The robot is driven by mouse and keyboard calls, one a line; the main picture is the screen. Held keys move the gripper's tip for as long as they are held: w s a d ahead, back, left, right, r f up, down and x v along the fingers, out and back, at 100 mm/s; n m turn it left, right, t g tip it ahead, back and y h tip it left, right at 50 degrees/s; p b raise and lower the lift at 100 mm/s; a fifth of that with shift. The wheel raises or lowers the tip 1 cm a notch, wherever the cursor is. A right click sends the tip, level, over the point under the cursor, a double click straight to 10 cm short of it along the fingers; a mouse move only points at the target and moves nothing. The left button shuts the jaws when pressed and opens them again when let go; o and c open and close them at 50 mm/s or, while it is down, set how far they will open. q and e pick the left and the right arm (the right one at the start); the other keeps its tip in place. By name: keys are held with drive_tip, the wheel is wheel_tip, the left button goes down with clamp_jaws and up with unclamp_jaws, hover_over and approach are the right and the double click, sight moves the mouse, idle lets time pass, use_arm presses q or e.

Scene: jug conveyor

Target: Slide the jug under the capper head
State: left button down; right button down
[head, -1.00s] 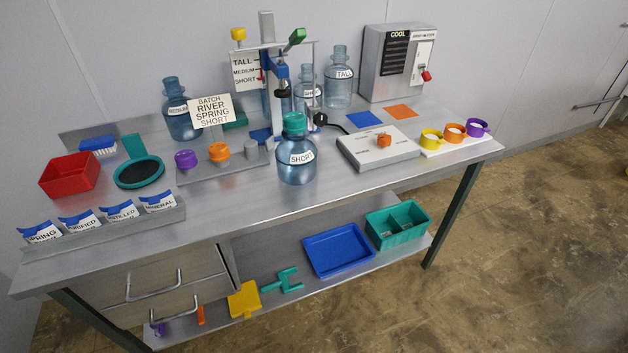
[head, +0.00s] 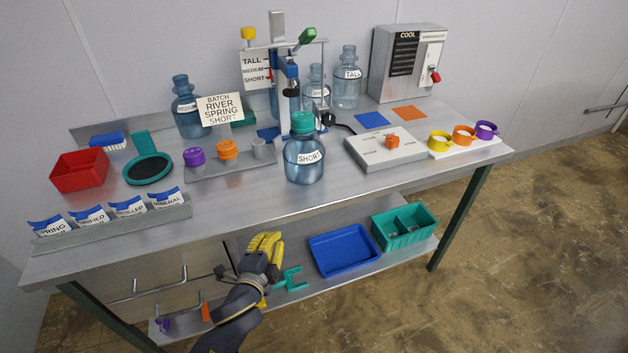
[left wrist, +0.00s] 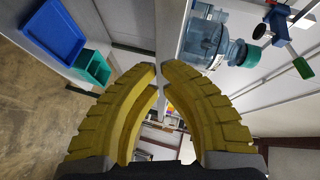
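The short jug (head: 304,160) is clear blue with a teal cap and a "SHORT" label. It stands upright on the bench near the front edge, in front of the capper (head: 289,75), a frame with a blue vertical part and a green-tipped handle. The jug lies sideways in the left wrist view (left wrist: 205,40). My left gripper (head: 268,238) has yellow fingers and is below and left of the jug, in front of the bench edge, not touching it. In the left wrist view its fingertips are close together with a narrow gap and nothing between them. My right gripper is not in view.
Behind the capper stand several other jugs, including a tall one (head: 346,90). A grey cap rack (head: 235,170) is left of the jug and a grey plate (head: 370,158) right. A blue tray (head: 345,268) and a teal bin (head: 385,240) sit on the lower shelf.

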use_arm(q)
drive_tip(key=w+d+r+m+h, duration=0.1)
drive_tip(key=w+d+r+m, duration=0.1)
drive_tip(key=w+d, duration=0.2)
drive_tip(key=w+d+r+m+h, duration=0.2)
drive_tip(key=w+d, duration=0.2)
drive_tip(key=w+d+r+m+t+h, duration=0.1)
drive_tip(key=w+d+r, duration=0.1)
drive_tip(key=w+d, duration=0.2)
drive_tip(key=shift+w+m+h, duration=0.35)
drive_tip(key=shift+m+h, duration=0.05)
drive_tip(key=w, duration=0.3)
drive_tip(key=shift+a, duration=0.35)
drive_tip(key=shift+w+a, duration=0.25)
drive_tip(key=shift+w, duration=0.45)
